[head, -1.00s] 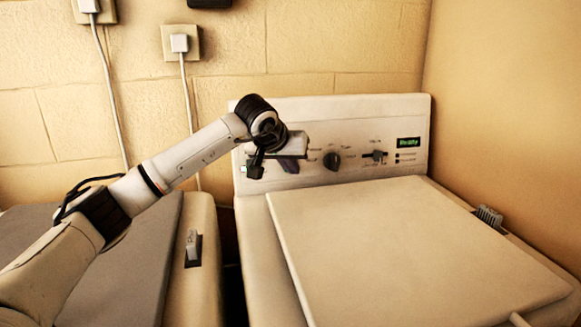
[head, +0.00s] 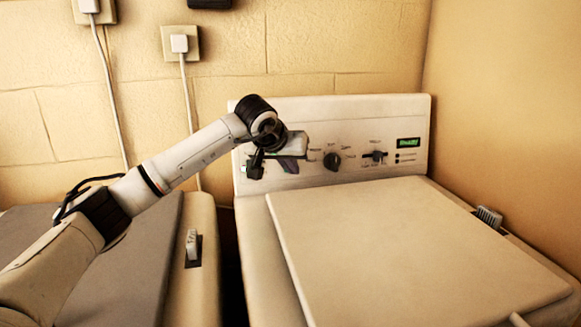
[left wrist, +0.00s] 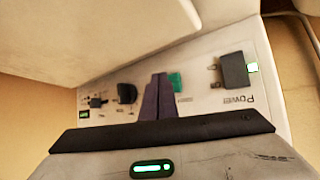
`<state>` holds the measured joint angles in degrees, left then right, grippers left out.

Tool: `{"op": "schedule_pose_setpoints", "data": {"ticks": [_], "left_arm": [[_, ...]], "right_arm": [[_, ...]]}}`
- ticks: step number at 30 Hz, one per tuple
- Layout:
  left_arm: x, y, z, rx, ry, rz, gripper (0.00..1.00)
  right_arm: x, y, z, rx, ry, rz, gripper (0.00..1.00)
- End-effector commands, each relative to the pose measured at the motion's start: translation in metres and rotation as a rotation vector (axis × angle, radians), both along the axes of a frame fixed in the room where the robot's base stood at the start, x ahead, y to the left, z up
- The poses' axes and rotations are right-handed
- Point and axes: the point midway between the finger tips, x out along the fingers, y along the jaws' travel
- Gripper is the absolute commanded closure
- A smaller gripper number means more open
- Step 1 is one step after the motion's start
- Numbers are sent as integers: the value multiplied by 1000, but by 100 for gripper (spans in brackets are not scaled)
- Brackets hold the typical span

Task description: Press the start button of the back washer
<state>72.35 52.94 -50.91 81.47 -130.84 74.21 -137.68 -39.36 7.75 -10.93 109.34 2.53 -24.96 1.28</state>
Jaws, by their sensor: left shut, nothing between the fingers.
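The back washer (head: 345,108) stands at the right with its control panel upright at the rear. My left gripper (head: 290,166) is shut and empty in front of the panel's left part, and it hides part of that area. In the left wrist view, which shows the panel upside down, the shut purple fingers (left wrist: 158,98) point at the panel. A green button (left wrist: 175,80) shows right beside the fingertips. I cannot tell whether the fingertips touch the panel or the button. My right gripper is not in view.
The panel also carries a dark knob (head: 332,160), a slider (head: 375,155) and a lit green display (head: 408,142). A black power switch (left wrist: 235,72) sits near a green light. The washer's lid (head: 410,240) is closed. Another machine (head: 205,265) stands at the left. A wall closes off the right.

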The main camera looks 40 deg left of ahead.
Motion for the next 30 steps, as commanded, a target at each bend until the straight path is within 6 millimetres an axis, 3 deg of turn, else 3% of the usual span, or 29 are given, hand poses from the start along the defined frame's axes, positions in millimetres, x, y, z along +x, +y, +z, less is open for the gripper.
{"op": "schedule_pose_setpoints", "data": {"ticks": [6, 30], "left_arm": [[4, 5, 0, 0, 2, 1, 100], [8, 9, -2, 0, 2, -1, 100]], "right_arm": [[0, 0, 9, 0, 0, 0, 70], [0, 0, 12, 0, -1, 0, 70]]}}
